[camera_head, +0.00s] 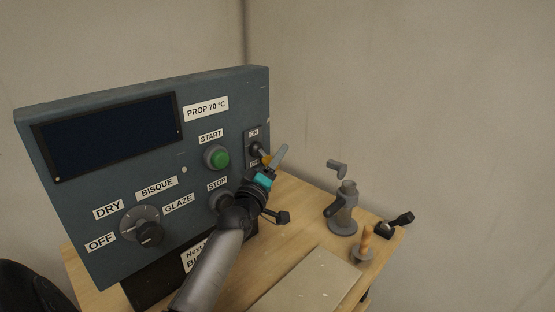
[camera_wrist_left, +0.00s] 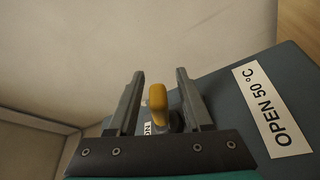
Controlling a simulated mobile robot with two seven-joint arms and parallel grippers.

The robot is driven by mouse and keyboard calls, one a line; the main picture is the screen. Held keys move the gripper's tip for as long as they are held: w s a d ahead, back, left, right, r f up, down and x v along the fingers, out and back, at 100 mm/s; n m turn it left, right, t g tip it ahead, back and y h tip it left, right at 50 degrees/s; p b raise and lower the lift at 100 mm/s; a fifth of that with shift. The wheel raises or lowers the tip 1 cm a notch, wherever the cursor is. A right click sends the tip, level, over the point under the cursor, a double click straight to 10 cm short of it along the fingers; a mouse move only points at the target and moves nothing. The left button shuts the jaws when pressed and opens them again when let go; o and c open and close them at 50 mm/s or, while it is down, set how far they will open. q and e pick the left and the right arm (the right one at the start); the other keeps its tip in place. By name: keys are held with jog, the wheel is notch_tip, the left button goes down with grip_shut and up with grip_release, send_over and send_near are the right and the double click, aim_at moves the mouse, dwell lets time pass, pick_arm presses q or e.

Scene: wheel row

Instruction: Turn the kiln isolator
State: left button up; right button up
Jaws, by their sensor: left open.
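The kiln control panel (camera_head: 150,85) stands on a wooden bench. At its right edge is the isolator, a dark plate (camera_head: 254,136) marked ON at the top, with a yellow lever (camera_head: 267,157). My left gripper (camera_head: 277,157) is right at the lever and partly hides it and the lower label. In the left wrist view the rounded yellow lever (camera_wrist_left: 158,97) stands between the two fingers of my left gripper (camera_wrist_left: 160,78). The fingers are open, with a visible gap on both sides of the lever. My right gripper is not in view.
The panel also has a green START button (camera_head: 221,158), a STOP button partly behind my left arm, a dial (camera_head: 141,223) and a dark display (camera_head: 106,135). On the bench (camera_head: 283,275) are a grey pump-like tool (camera_head: 342,212) and a wooden-handled tool (camera_head: 365,243).

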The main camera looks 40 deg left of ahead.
pick_arm(q)
jog(key=v, duration=1.2)
jog(key=shift+p, duration=0.3)
jog(key=shift+r, duration=0.1)
